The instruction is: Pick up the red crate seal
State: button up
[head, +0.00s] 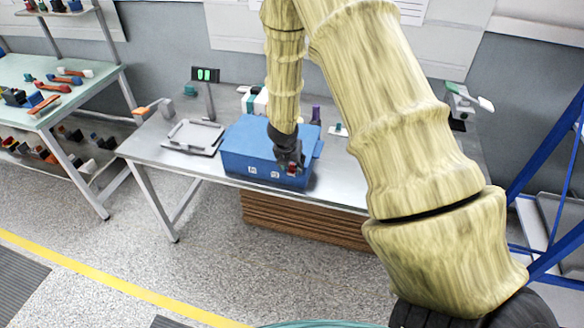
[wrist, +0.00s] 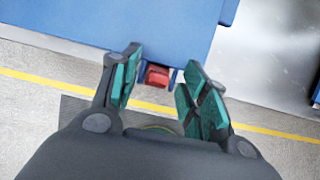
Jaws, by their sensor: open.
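The red crate seal (wrist: 158,76) sits at the edge of the blue crate (wrist: 100,20), between two small blue tabs. In the wrist view my gripper (wrist: 163,70) is open, with a green-padded finger on each side of the seal and a gap visible on both sides. In the head view the blue crate (head: 240,150) stands on the metal table. My gripper (head: 289,163) is at its front face there. A small red bit of the seal (head: 292,169) shows beside the dark fingers; most of it is hidden.
The metal table (head: 150,148) carries a scale (head: 193,137) left of the crate and bottles behind it. A side bench (head: 100,75) with tools stands at the left. A blue frame (head: 545,150) stands at the right.

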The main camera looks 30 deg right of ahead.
aim_at(291, 171)
jog(key=c, duration=0.8)
jog(key=shift+r, duration=0.15)
jog(key=shift+a+r, duration=0.15)
jog(key=shift+r, duration=1.55)
jog(key=s+a+b, duration=0.3)
jog(key=s+a+r+b, duration=0.1)
jog(key=s+a+b, duration=0.2)
jog(key=s+a, duration=0.1)
jog(key=s+a+b, duration=0.3)
jog(key=s+a, duration=0.1)
jog(key=shift+s+r, duration=0.15)
jog(key=shift+w+f+m, duration=0.2)
jog(key=shift+w+m, duration=0.1)
jog(key=shift+m, duration=0.2)
